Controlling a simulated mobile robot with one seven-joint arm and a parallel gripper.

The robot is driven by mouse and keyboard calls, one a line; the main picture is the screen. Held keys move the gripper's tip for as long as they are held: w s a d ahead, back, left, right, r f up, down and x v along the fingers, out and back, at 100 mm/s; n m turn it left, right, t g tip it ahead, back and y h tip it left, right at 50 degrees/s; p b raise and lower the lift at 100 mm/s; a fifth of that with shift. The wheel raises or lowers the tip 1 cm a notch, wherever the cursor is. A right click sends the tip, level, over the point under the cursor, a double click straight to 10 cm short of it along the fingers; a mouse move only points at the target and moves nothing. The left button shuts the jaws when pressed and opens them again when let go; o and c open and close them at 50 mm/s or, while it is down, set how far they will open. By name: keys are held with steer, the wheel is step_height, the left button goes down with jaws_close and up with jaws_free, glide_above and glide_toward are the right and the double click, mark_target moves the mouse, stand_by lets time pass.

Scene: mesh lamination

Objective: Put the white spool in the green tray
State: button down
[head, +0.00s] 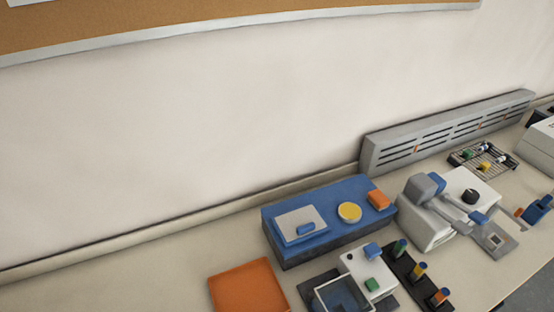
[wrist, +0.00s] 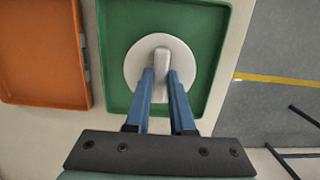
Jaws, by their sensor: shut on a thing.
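The white spool (wrist: 133,67) shows in the wrist view as a round white disc with a raised bar across its middle. My gripper (wrist: 162,74) has its two blue fingers shut on that bar. The spool is over the green tray (wrist: 196,14), within its rim as seen from above. I cannot tell whether the spool touches the tray floor or hangs above it. The head view shows neither the spool, the green tray nor my gripper.
An orange tray (wrist: 42,50) lies just left of the green tray and also shows in the head view (head: 250,288). A blue box (head: 330,222), a grey-white device (head: 425,225) and a black vial rack (head: 415,278) stand on the bench. Floor with a yellow line (wrist: 275,79) lies beyond the bench edge.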

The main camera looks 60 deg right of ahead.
steer(key=shift+f, duration=0.2)
steer(key=c, duration=0.8)
jaws_free()
steer(key=shift+r, duration=0.1)
steer(key=shift+o, duration=0.2)
step_height(320, 180, up, 12)
steer(key=a, duration=0.1)
steer(key=shift+w, duration=0.35)
steer(key=shift+a+r, duration=0.1)
steer(key=shift+r, duration=0.05)
